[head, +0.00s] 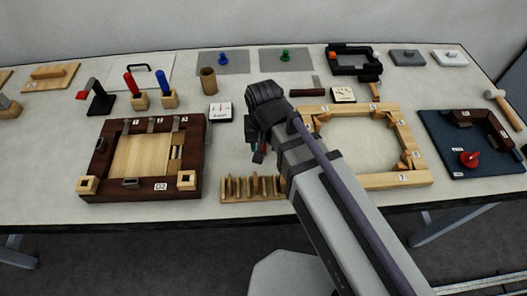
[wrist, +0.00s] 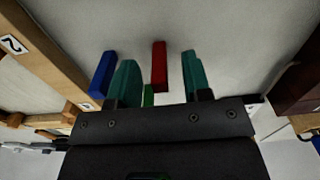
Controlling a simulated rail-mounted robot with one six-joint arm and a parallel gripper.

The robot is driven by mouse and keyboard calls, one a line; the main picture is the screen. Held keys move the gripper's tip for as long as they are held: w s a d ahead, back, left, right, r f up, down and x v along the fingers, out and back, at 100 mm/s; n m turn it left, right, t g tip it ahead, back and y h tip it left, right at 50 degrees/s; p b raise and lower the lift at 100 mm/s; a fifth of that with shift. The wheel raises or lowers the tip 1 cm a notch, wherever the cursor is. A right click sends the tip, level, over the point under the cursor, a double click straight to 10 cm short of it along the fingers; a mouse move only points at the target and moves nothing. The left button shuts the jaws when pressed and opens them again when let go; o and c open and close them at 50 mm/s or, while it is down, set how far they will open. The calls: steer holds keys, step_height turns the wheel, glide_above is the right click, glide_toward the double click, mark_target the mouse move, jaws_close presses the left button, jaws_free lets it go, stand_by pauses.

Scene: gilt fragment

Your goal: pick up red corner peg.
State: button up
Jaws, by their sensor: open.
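In the wrist view, a red peg (wrist: 159,67) shows as an upright bar against the pale tabletop. My gripper (wrist: 160,75) has its two teal fingers apart, one on each side of the red peg in the picture, with visible gaps to both. I cannot tell whether the peg is at fingertip depth. A blue peg (wrist: 102,74) is left of the left finger, and a green piece (wrist: 148,96) shows low between the fingers. In the head view, my gripper (head: 258,152) points down behind the slotted wooden rack (head: 238,190); my arm hides much of this area.
A light wooden frame (head: 407,126) stands to the right of my gripper, and a dark wooden frame (head: 97,160) to the left. A white gauge (head: 220,112) lies close behind left. A blue tray (head: 445,135) is at far right. Bare table lies between dark frame and gripper.

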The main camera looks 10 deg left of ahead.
steer(key=shift+r, duration=0.1)
jaws_close()
steer(key=shift+r, duration=0.1)
step_height(320, 180, up, 10)
steer(key=p, duration=1)
steer(key=shift+r, duration=0.1)
steer(key=shift+f, duration=0.2)
